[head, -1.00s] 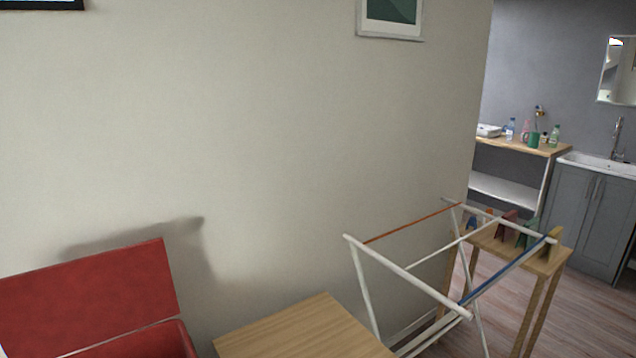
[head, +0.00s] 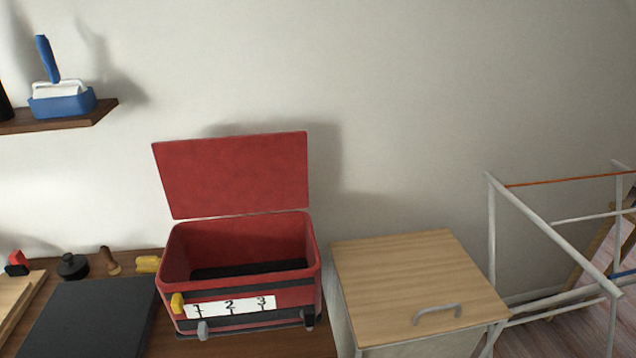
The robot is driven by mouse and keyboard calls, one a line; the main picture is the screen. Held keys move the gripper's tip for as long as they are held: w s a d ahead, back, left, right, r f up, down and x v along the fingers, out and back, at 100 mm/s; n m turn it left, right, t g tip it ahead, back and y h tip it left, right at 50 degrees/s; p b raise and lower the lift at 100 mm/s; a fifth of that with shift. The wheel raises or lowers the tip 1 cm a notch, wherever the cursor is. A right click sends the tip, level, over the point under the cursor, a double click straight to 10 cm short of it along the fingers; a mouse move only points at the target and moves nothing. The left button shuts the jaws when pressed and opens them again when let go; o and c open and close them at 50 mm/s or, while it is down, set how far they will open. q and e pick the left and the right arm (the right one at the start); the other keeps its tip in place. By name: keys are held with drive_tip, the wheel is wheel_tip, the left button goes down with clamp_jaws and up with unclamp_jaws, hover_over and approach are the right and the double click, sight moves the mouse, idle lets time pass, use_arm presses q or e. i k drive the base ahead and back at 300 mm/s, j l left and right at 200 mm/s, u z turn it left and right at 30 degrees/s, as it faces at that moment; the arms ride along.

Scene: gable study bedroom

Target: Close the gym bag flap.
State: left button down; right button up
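The gym bag (head: 300,292) is a red open-topped box with black bands and a white strip marked 1, 2, 3 on its front. It stands on a brown wooden surface below the middle of the head view. Its red flap (head: 235,175) stands raised at the back, close to the wall, so the bag is open. The dark inside floor shows and looks empty. A yellow tab and two grey or dark clips sit along the front. Neither of my grippers is in view.
A light wooden cabinet with a grey handle (head: 420,280) stands right of the bag. A white drying rack (head: 550,240) is further right. A dark flat panel (head: 85,318) and small items lie left. A wall shelf (head: 60,120) holds a blue tray.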

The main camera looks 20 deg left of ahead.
sight(208, 177)
drive_tip(key=u, duration=1.25)
